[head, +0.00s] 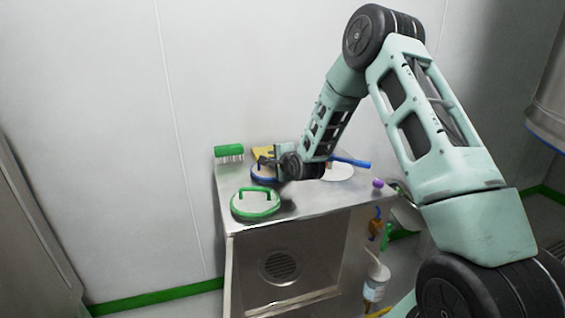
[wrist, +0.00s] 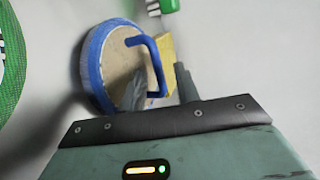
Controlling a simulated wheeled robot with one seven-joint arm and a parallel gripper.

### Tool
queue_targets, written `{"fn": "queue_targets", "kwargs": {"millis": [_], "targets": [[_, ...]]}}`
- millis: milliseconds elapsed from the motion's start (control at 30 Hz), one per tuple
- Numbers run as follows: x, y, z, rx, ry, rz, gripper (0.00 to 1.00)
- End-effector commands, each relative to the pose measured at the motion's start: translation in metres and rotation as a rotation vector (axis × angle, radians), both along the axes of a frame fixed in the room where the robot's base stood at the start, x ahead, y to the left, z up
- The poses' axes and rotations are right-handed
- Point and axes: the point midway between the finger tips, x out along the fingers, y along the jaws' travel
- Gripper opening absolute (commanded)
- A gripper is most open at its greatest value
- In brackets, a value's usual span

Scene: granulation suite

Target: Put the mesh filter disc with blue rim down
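The mesh filter disc with blue rim (wrist: 92,68) has a tan mesh face and a raised blue handle. In the head view the disc (head: 262,173) is at the back left of the steel cabinet top, partly hidden by my gripper (head: 279,160). In the wrist view my gripper (wrist: 160,90) is open, with one finger on each side of the lower end of the handle. A gap shows between the handle and the right finger. The disc appears to lie on the steel top.
A green-rimmed disc (head: 256,203) lies at the front left of the cabinet top (head: 305,212). A green brush (head: 229,151) and a yellow item (head: 263,153) are at the back. A blue-handled tool (head: 351,161) and a purple ball (head: 378,183) are to the right.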

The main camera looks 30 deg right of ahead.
Motion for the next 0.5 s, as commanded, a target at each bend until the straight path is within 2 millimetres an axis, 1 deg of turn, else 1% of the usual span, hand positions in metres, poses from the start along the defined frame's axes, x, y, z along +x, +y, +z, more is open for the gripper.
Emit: {"fn": "queue_targets", "kwargs": {"millis": [100, 300, 400, 500], "targets": [[-0.024, 0.003, 0.009, 0.000, 0.000, 0.000, 0.32], [-0.063, 0.007, 0.023, -0.001, 0.000, 0.000, 0.32], [-0.079, 0.009, 0.028, -0.001, 0.000, 0.000, 0.32], [-0.089, 0.011, 0.032, -0.001, 0.000, 0.000, 0.32]]}}
